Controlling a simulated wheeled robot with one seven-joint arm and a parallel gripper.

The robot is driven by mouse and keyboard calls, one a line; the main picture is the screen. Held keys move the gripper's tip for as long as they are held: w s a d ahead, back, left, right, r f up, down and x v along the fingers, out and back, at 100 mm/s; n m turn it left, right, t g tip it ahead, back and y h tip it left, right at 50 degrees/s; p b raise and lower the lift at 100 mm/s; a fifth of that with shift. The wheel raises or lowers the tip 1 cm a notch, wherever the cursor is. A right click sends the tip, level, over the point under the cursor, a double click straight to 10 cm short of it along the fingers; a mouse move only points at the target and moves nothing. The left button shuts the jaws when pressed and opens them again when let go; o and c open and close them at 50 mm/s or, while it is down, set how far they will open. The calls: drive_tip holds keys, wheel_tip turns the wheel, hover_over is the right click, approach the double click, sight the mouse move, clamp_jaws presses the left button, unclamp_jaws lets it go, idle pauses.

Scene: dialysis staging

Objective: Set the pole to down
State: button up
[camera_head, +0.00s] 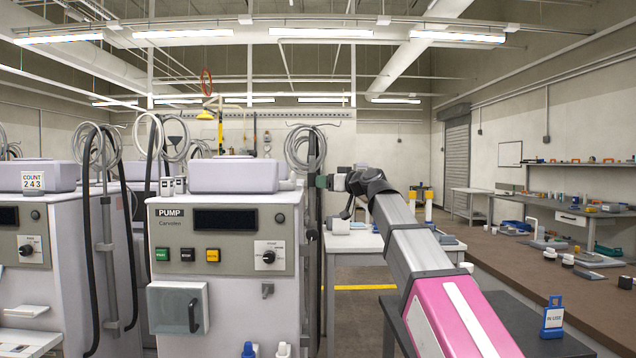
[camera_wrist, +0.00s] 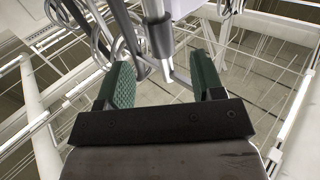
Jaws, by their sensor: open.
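The pole (camera_head: 311,215) is a thin upright rod on the right side of the pump machine (camera_head: 220,290), with coiled tubing hung near its top. In the wrist view the pole (camera_wrist: 154,10) comes down between my fingers, with a dark sleeve on it. My gripper (camera_head: 320,182) is at the pole's upper part, just under the coils. In the wrist view my gripper (camera_wrist: 163,68) is open, its two green fingers on either side of the pole. Gaps show beside it; whether either finger touches cannot be told. The pole's lower part is partly hidden by dark hoses.
Another machine (camera_head: 60,270) with a "COUNT 243" card stands at left. A white table (camera_head: 350,243) is behind my arm. A dark table (camera_head: 510,325) at right bears a blue "IN USE" tag (camera_head: 553,318). A long cluttered bench (camera_head: 590,290) runs along the right.

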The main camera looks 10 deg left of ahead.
drive_tip(key=shift+v, duration=0.75)
